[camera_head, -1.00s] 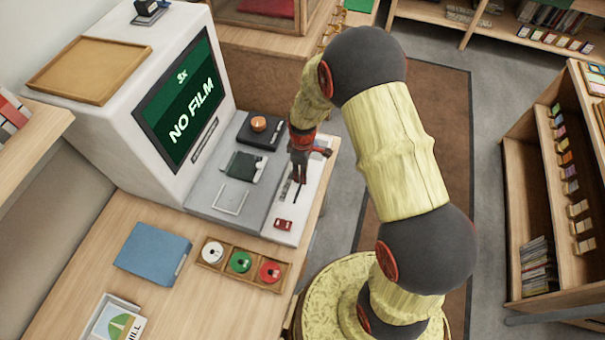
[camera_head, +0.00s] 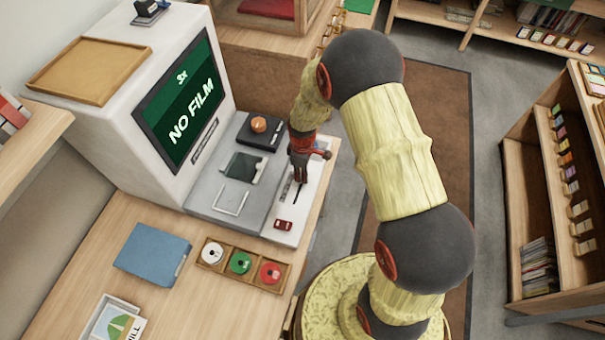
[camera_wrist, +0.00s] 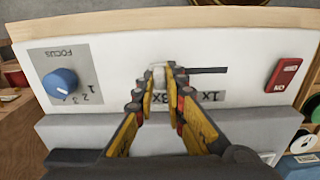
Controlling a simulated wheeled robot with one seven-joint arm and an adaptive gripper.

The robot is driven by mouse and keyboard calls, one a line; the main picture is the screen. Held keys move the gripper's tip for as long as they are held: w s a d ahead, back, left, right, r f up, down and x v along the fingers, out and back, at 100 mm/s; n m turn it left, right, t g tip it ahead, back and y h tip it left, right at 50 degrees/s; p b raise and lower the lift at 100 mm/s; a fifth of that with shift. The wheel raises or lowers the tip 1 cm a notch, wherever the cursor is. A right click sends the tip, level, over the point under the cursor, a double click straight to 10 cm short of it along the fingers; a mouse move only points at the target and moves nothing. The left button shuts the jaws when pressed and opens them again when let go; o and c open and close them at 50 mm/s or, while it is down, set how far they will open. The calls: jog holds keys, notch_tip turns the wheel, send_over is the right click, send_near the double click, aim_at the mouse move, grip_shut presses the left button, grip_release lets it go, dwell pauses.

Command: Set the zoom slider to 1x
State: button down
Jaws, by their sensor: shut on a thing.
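The zoom slider's pale knob (camera_wrist: 158,76) sits between the fingertips of my gripper (camera_wrist: 166,74) in the wrist view. The gripper is shut on it. The dark slot (camera_wrist: 208,70) runs to the right of the fingers toward the red switch. In the head view my gripper (camera_head: 300,176) is over the white control strip (camera_head: 277,234) and hides the knob. The reader's screen (camera_head: 185,105) reads 3x and NO FILM.
A blue focus dial (camera_wrist: 61,83) and a red switch (camera_wrist: 284,76) lie at either side of the slider. The grey film stage (camera_head: 208,196) adjoins the strip. A tray with three reels (camera_head: 240,263) and a blue folder (camera_head: 152,253) are on the desk.

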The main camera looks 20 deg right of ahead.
aim_at(295, 201)
dwell(0.6)
jog(key=s+a, duration=0.1)
jog(key=s, duration=0.1)
jog(key=s+a+p, duration=0.1)
jog(key=s+a, duration=0.2)
jog(key=s, duration=0.1)
jog(key=shift+s+a+r, duration=0.1)
jog(key=shift+a, duration=0.2)
jog(key=shift+s+a, duration=0.1)
jog(key=shift+s, duration=0.15)
jog(key=c, duration=2)
grip_release()
jog(key=shift+s+a, duration=0.15)
jog(key=shift+c, duration=0.2)
jog(key=shift+o, duration=1)
